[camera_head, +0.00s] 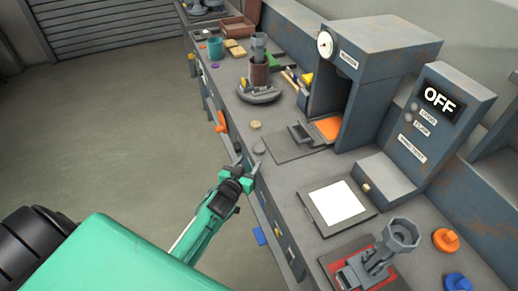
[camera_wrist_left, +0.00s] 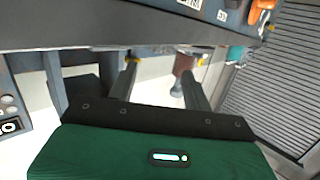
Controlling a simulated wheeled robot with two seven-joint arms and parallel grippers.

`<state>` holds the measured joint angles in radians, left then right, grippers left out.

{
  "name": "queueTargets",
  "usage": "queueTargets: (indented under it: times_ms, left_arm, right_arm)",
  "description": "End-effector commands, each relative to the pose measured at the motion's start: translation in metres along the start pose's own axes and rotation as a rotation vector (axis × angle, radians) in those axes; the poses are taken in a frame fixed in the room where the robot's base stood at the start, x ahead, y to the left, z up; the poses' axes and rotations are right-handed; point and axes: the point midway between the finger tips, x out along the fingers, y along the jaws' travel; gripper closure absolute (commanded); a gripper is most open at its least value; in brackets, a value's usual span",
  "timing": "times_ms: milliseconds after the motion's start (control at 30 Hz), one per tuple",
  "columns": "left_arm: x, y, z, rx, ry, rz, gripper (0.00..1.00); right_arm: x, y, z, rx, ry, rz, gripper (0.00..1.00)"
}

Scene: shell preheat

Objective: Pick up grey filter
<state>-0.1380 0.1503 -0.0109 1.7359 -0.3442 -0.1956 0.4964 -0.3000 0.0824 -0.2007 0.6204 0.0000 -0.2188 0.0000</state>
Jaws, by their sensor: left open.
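A small flat grey disc, which looks like the grey filter (camera_head: 259,147), lies near the front edge of the workbench (camera_head: 228,95). My left gripper (camera_head: 240,168) is open and empty, just in front of the bench edge and a little nearer than the disc. A gap shows between the gripper and the disc. In the left wrist view the open fingers (camera_wrist_left: 159,58) show with a brown cylinder (camera_wrist_left: 183,64) beyond them; I cannot make out the disc there. My right gripper is not in view.
A tan disc (camera_head: 255,125) lies behind the grey one. A brown cylinder on a round grey base (camera_head: 260,94) stands farther back. A press-like machine (camera_head: 375,65), a white plate (camera_head: 338,202) and a control box reading OFF (camera_head: 437,105) stand to the right. Open floor lies left.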

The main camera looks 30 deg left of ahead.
Motion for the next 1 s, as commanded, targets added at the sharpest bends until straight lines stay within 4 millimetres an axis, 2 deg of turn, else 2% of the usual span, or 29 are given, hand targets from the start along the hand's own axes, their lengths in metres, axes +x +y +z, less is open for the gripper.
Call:
queueTargets:
  times_ms: [100, 367, 700, 1000]
  left_arm:
    - [0.015, 0.0, 0.0, -0.001, -0.001, 0.0, 0.5]
    - [0.03, 0.0, 0.0, -0.001, -0.001, 0.001, 0.5]
    - [0.071, 0.0, 0.001, -0.001, -0.001, 0.0, 0.5]
    - [0.076, 0.0, 0.002, -0.001, -0.001, 0.001, 0.5]
  right_arm:
    - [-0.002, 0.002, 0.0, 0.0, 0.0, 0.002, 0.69]
    - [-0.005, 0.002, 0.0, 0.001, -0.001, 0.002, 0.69]
    - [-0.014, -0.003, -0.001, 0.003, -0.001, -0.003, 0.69]
    - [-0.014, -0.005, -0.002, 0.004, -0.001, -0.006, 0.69]
